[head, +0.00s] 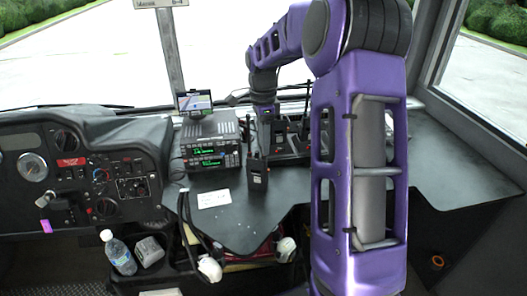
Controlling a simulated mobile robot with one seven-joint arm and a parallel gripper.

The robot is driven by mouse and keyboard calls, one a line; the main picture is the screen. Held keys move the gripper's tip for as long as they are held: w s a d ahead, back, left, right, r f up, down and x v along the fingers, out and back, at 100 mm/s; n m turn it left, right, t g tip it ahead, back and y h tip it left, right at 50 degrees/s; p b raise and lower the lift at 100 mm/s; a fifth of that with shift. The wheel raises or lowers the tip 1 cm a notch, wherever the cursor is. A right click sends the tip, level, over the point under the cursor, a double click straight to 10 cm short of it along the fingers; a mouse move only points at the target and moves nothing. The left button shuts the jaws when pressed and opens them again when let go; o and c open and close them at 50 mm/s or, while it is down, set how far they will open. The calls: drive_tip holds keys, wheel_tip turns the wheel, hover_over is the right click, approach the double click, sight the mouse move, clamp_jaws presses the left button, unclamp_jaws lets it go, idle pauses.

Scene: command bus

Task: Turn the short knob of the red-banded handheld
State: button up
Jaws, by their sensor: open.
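More dark handhelds (303,132) stand in a row farther back, partly hidden by my arm. I cannot make out a red band or the short knob on any of them; they are too small and dark here.
Stacked radio units (211,150) with green displays carry a small screen (194,102) at left. A white card (214,199) lies on the desk. A dashboard (75,180), water bottle (119,252) and hanging hand microphones (210,268) are lower left. The desk's right side is clear.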

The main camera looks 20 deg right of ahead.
drive_tip(key=shift+f, duration=1.45)
drive_tip(key=shift+c, duration=0.3)
clamp_jaws()
